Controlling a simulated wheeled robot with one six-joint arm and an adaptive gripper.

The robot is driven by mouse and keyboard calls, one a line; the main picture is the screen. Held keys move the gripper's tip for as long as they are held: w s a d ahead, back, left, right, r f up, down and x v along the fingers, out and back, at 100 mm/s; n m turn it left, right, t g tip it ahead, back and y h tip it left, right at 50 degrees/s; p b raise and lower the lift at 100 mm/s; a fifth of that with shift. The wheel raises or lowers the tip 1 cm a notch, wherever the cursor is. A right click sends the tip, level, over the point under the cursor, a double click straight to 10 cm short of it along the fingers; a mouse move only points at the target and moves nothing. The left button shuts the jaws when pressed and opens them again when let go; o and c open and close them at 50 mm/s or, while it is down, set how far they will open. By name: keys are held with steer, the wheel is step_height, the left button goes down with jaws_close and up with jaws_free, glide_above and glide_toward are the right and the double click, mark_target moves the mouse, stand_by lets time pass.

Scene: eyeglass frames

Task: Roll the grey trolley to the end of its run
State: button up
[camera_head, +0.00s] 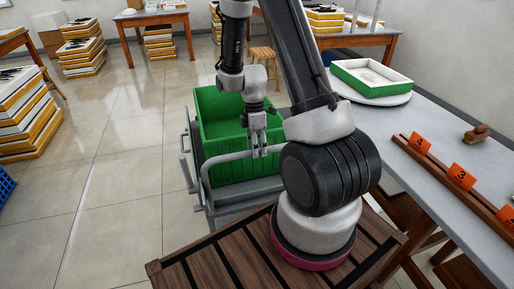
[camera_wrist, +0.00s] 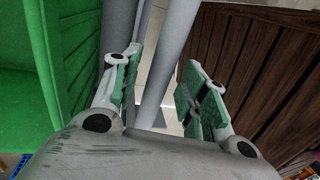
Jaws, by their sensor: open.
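The grey trolley (camera_head: 228,196) stands on the tiled floor in front of me, left of the long table. It carries a green crate (camera_head: 220,118), which also shows at the left of the wrist view (camera_wrist: 18,75). The trolley's grey tubular handle (camera_head: 224,157) faces me. My gripper (camera_head: 259,155) is at the handle, pointing down. In the wrist view my gripper (camera_wrist: 160,95) is open, with its green-padded fingers apart and a grey bar (camera_wrist: 172,55) running between them. I cannot tell whether the fingers touch the bar.
A long grey table (camera_head: 440,165) runs along the right, with a green-and-white tray (camera_head: 371,90), orange numbered markers (camera_head: 462,176) and a brown object (camera_head: 477,133). Stacked boxes (camera_head: 27,115) stand at the left. The tiled floor (camera_head: 120,190) left of the trolley is clear.

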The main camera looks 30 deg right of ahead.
steer(key=shift+f, duration=0.15)
jaws_close()
steer(key=shift+s, duration=0.1)
